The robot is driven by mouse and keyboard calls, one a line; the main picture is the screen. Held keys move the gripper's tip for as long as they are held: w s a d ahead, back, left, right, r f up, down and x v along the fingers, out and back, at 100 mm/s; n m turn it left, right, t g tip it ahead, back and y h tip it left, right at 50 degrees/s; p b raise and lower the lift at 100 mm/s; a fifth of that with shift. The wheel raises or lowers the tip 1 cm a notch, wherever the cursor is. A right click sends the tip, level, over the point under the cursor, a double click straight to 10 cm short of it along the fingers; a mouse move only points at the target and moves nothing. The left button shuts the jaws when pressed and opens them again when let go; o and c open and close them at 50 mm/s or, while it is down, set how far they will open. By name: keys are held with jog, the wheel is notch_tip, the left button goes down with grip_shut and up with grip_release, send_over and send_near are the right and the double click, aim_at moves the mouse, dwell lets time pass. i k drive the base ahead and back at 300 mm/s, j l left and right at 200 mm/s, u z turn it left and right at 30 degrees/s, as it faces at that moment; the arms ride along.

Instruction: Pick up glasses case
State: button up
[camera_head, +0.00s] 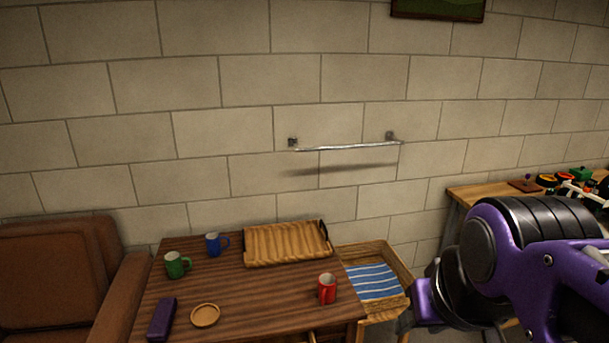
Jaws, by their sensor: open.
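A long, narrow purple case (161,318), which looks like the glasses case, lies on the left front part of the brown wooden table (255,287), close to the lower picture edge. My purple and black arm comes in at the lower right, well to the right of the case and apart from it. No gripper fingers can be made out.
On the table are a green mug (174,266), a blue mug (214,244), a red mug (327,289), a round coaster (205,316) and a ribbed wooden tray (286,244). A brown armchair (55,280) stands left. A wooden crate (393,257) with striped cloth (368,281) and a cluttered workbench (475,191) stand right.

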aim_at(161, 322)
jog(key=u, duration=1.45)
jog(key=z, duration=0.45)
jog(key=i+j+z, duration=0.1)
jog(key=j+z, duration=0.55)
jog(key=j, duration=0.15)
jog(key=j+z, duration=0.25)
jog(key=j, duration=0.6)
